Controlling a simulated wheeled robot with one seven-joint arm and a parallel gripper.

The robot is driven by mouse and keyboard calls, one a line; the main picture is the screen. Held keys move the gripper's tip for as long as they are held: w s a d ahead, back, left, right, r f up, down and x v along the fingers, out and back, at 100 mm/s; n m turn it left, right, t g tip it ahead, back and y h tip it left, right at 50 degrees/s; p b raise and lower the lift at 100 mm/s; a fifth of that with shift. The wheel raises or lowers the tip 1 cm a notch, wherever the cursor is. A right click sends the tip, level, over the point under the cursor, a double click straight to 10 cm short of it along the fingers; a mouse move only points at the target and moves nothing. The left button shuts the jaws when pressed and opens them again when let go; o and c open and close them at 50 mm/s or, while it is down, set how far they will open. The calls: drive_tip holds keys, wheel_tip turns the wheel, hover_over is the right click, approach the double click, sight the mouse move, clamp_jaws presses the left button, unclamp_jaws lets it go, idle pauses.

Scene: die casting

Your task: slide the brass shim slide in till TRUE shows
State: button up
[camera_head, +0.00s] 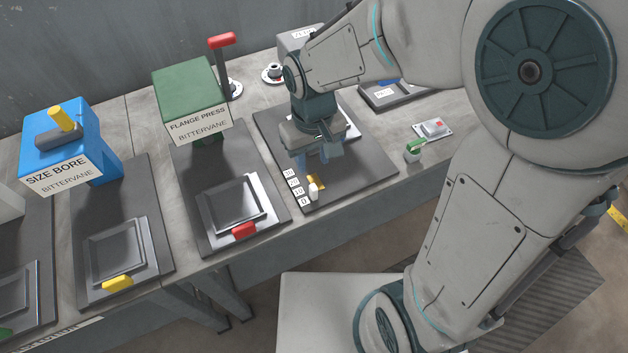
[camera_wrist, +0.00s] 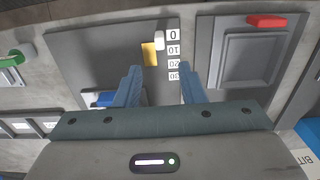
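The brass shim slide (camera_head: 318,182) is a small gold strip near the front edge of a dark grey plate (camera_head: 360,165). A white knob (camera_head: 313,192) sits at its side, by a row of number labels (camera_head: 292,184). In the wrist view the brass strip (camera_wrist: 149,54) and white knob (camera_wrist: 159,40) lie just beyond my fingertips, with the knob beside the 0 label (camera_wrist: 174,35). My gripper (camera_wrist: 159,68) is open, with its blue fingers apart and nothing between them. It is above the plate in the head view (camera_head: 312,162). No TRUE sign is readable.
Left stand the green flange press (camera_head: 190,92), with a red-tabbed plate (camera_head: 243,231) before it, and the blue size bore machine (camera_head: 62,140). Right of the dark plate are a green-topped piece (camera_head: 413,148) and a small red-button panel (camera_head: 432,129). Bare bench lies around these.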

sight(313, 187)
wheel_tip(313, 187, down, 11)
drive_tip(key=shift+f, duration=0.15)
idle(0.4)
clamp_jaws()
